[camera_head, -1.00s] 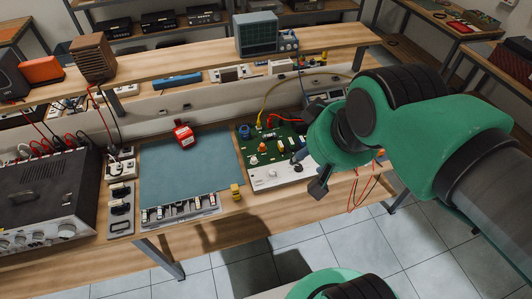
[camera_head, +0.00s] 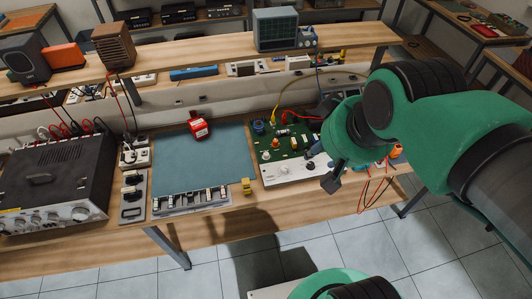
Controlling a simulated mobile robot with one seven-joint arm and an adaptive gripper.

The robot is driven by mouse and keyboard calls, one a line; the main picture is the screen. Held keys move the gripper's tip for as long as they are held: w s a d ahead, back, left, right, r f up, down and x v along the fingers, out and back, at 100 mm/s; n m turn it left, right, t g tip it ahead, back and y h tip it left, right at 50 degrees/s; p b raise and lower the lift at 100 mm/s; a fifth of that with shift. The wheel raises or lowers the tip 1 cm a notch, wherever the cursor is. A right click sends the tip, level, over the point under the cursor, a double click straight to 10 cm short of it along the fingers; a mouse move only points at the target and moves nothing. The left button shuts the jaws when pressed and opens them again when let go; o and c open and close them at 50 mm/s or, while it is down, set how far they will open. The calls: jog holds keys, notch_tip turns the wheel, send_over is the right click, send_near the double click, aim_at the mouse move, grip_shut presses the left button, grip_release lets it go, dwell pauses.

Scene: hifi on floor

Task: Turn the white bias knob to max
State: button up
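A green circuit board (camera_head: 285,137) with a white front panel (camera_head: 296,171) sits on the workbench, right of the blue-grey mat. A pale knob (camera_head: 266,155) stands at the board's left front, and a small light knob (camera_head: 284,170) is on the white panel. Labels are too small to read, so I cannot tell which is the bias knob. My gripper (camera_head: 322,169) is at the right end of the panel, its dark fingers apart and with nothing visible between them. It hides that end of the panel; contact cannot be told.
A blue-grey mat (camera_head: 215,158), a red meter (camera_head: 199,128) and a small yellow item (camera_head: 246,186) are left of the board. A yellow cable (camera_head: 283,93) arches behind it. Red wires (camera_head: 372,190) hang at the bench's front edge on the right. A shelf (camera_head: 180,65) runs above the back.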

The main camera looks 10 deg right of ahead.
jog(key=w+f+n+g, duration=0.1)
jog(key=w+f+n, duration=0.15)
jog(key=w, duration=0.75)
jog(key=n+g+b, duration=0.3)
jog(key=n+g, duration=0.2)
jog(key=n, duration=0.6)
send_over(266, 154)
notch_tip(266, 154, down, 26)
jog(key=shift+f, duration=0.1)
notch_tip(266, 154, down, 14)
jog(key=b, duration=0.2)
jog(key=shift+b, duration=0.35)
grip_shut()
